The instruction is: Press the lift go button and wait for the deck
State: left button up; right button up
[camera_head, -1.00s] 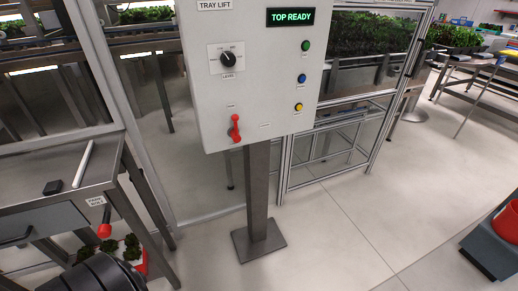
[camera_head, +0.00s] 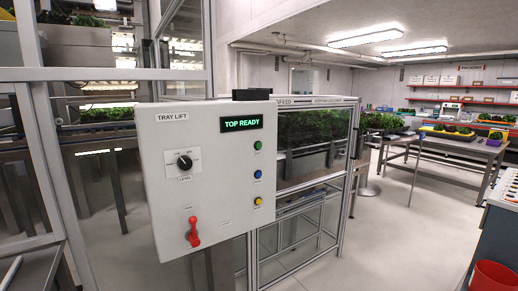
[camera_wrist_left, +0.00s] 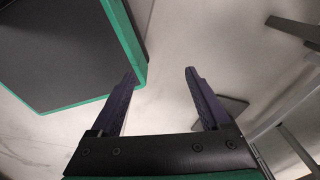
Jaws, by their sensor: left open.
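The tray lift control box (camera_head: 215,180) is a light grey cabinet on a post. Its display (camera_head: 241,123) reads TOP READY in green. Down its right side are a green button (camera_head: 258,145), a blue button (camera_head: 258,174) and a yellow button (camera_head: 258,201); their small labels are not readable. A black level knob (camera_head: 185,162) and a red lever (camera_head: 193,232) sit on the left half. My left gripper (camera_wrist_left: 160,73) is open and empty in the left wrist view, above the pale floor. Neither gripper shows in the head view.
A framed glass enclosure (camera_head: 305,160) with greens stands behind the box. A metal frame post (camera_head: 52,150) rises at the left. Tables with trays of greens (camera_head: 455,160) stand at the back right. A red bin (camera_head: 492,277) is at the lower right. Open floor (camera_head: 385,235) lies between.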

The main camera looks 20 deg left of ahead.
pick_arm(q)
grip_shut()
dwell(0.3)
jog(key=shift+a, duration=0.1)
dwell(1.5)
